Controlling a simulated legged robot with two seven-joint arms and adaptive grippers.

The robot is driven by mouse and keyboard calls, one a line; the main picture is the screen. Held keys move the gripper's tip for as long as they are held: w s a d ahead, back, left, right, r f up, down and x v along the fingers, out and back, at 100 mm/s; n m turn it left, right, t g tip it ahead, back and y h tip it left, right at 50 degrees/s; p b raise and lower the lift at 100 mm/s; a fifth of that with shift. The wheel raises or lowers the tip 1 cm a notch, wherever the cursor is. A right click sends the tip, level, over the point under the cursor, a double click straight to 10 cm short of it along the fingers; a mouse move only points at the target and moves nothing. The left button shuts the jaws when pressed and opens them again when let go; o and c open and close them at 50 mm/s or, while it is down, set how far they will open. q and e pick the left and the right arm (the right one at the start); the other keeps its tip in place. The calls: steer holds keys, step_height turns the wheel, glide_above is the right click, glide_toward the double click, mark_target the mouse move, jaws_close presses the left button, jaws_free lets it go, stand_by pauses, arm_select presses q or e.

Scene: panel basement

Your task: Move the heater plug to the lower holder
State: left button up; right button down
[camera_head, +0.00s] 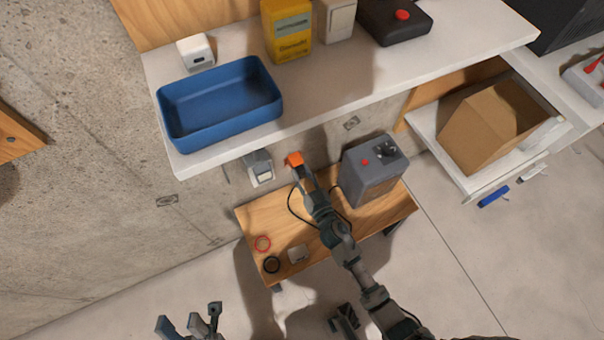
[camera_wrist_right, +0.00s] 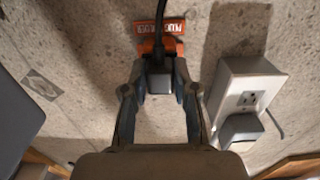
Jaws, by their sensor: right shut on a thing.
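My right gripper (camera_wrist_right: 159,92) is shut on the heater plug (camera_wrist_right: 158,83), a dark plug with a black cable running up from it in the wrist view. The plug is right in front of an orange holder (camera_wrist_right: 174,48) with a plug-holder label on the wall; I cannot tell whether it is seated there. In the head view the orange holder (camera_head: 293,160) shows just beyond my right gripper (camera_head: 298,172), below the white shelf. The grey heater (camera_head: 372,172) with a red button stands on the low wooden bench. My left gripper (camera_head: 181,325) is open and empty at the bottom left.
A white wall outlet (camera_wrist_right: 247,88) with a plug in its lower socket is close beside the right gripper; it also shows in the head view (camera_head: 259,165). The white shelf (camera_head: 330,90) with a blue tray (camera_head: 222,128) overhangs.

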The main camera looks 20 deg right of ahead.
stand_by(0.3)
steer(key=c, duration=0.8)
jaws_free()
steer(key=shift+w, duration=0.1)
steer(key=shift+s+f, duration=0.1)
steer(key=shift+s, duration=0.25)
steer(key=s, duration=1.1)
steer(key=shift+s+d, duration=0.15)
steer(key=shift+d, duration=0.05)
